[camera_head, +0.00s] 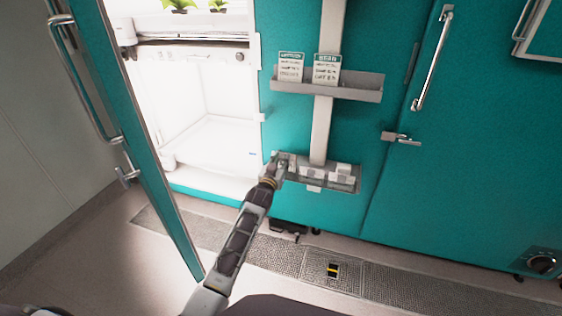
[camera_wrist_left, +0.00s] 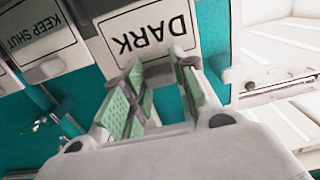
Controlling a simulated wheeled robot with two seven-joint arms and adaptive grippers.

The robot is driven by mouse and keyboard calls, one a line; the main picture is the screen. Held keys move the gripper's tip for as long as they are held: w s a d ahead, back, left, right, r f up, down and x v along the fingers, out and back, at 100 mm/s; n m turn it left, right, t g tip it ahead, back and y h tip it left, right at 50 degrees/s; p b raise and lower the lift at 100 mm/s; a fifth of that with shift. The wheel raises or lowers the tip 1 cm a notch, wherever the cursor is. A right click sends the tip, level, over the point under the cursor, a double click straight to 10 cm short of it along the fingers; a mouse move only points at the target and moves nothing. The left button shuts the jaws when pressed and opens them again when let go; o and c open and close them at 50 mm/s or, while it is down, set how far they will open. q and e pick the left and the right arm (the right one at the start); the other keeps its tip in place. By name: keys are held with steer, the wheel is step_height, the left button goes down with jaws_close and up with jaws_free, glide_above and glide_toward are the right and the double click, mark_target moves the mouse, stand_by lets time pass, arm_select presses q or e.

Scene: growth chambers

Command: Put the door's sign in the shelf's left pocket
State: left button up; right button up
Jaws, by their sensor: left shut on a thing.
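My left gripper (camera_head: 277,166) is at the left end of the grey lower shelf (camera_head: 325,181) on the teal wall. In the left wrist view the gripper (camera_wrist_left: 155,100) is shut on the tab of a white sign (camera_wrist_left: 148,32) that reads DARK, upside down in that picture. A second white sign (camera_wrist_left: 44,36) reading KEEP SHUT is beside it. In the head view the signs at the lower shelf are too small to read, and the gripper partly hides the left pocket. I cannot tell whether the DARK sign is seated in it. My right gripper is not in view.
An upper grey shelf (camera_head: 340,90) holds two printed cards (camera_head: 290,67). An open teal door (camera_head: 140,150) stands at left, beside a lit white chamber (camera_head: 205,110). A closed teal door (camera_head: 465,150) with a long handle (camera_head: 432,60) is at right. A floor grating (camera_head: 390,290) runs below.

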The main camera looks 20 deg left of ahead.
arm_select(q)
steer(key=shift+f, duration=0.15)
stand_by(0.3)
steer(key=shift+f, duration=0.35)
stand_by(0.6)
steer(key=shift+f, duration=0.4)
steer(key=shift+f, duration=0.2)
steer(key=shift+f, duration=0.45)
stand_by(0.6)
stand_by(0.5)
steer(key=shift+f, duration=0.4)
stand_by(0.4)
